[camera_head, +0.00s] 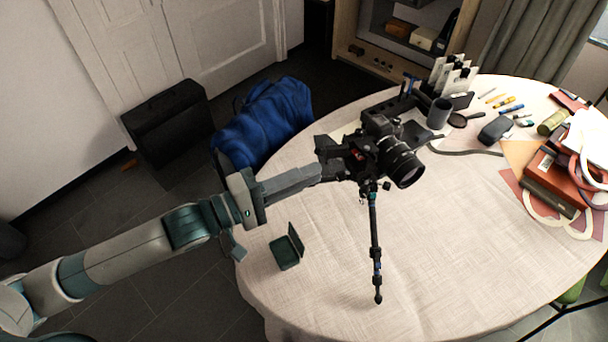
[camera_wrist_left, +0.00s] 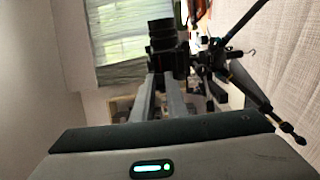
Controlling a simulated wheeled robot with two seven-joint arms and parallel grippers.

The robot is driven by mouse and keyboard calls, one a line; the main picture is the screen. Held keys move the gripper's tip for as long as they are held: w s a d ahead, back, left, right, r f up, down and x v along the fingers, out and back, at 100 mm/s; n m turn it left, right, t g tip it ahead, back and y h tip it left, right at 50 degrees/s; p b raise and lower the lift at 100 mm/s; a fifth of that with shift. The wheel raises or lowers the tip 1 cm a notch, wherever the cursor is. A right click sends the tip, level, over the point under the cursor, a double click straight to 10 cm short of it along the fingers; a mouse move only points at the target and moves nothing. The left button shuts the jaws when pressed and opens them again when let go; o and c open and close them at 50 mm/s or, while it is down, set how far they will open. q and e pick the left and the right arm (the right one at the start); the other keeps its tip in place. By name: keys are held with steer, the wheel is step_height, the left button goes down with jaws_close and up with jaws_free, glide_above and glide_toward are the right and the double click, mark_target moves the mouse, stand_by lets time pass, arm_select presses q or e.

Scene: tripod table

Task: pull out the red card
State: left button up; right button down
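A black camera (camera_head: 385,150) with a large lens stands on a small tripod (camera_head: 374,240) on the round table. A small red patch (camera_head: 357,154) shows on the dark body near my gripper; it is too small to tell whether it is the red card. My left gripper (camera_head: 322,165) reaches in from the left, its tips at the camera's left side. In the left wrist view its two grey fingers (camera_wrist_left: 160,82) run side by side up to dark parts. Whether they grip anything is unclear. My right gripper is not in view.
A small open green case (camera_head: 287,251) sits at the table's near left edge. A dark cup (camera_head: 439,113), pens, a black pouch (camera_head: 495,130) and books (camera_head: 553,175) crowd the far and right side. The front tablecloth (camera_head: 440,270) is clear.

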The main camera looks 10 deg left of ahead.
arm_select(q)
steer(key=x, duration=0.8)
steer(key=shift+w+d, duration=0.25)
steer(key=shift+w, duration=0.05)
stand_by(0.3)
jaws_close()
steer(key=shift+p+v, duration=0.65)
steer(key=shift+v, duration=0.15)
stand_by(1.0)
steer(key=shift+p+v, duration=0.7)
steer(key=shift+v, duration=1.65)
